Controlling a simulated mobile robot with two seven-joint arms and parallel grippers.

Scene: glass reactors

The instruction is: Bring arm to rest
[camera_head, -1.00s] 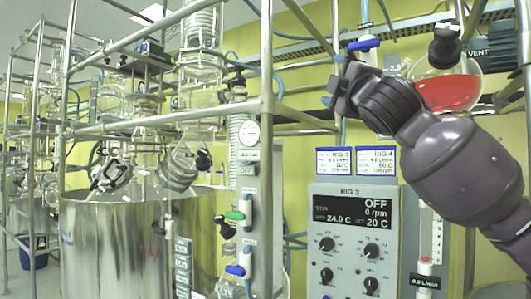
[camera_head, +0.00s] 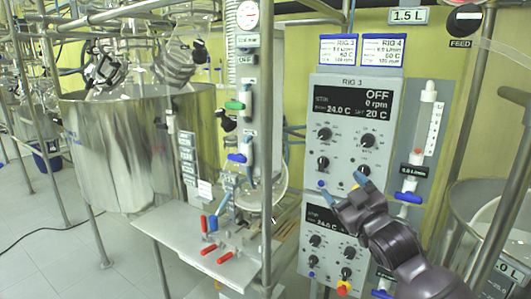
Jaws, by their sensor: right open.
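My right arm comes in from the lower right, and its dark purple-grey links run up and to the left. My right gripper (camera_head: 341,190) is open, with its two blue-tipped fingers apart and nothing visible between them. It shows in front of the lower part of the RIG 3 control panel (camera_head: 333,83) and hides part of it. I cannot tell how far the gripper is from the panel. My left arm and gripper are not in view.
A large steel vessel (camera_head: 121,150) stands at the left within a metal pipe frame. A metal bench (camera_head: 165,232) holds red- and blue-handled valves (camera_head: 213,224). A flow meter (camera_head: 422,133) is right of the panel.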

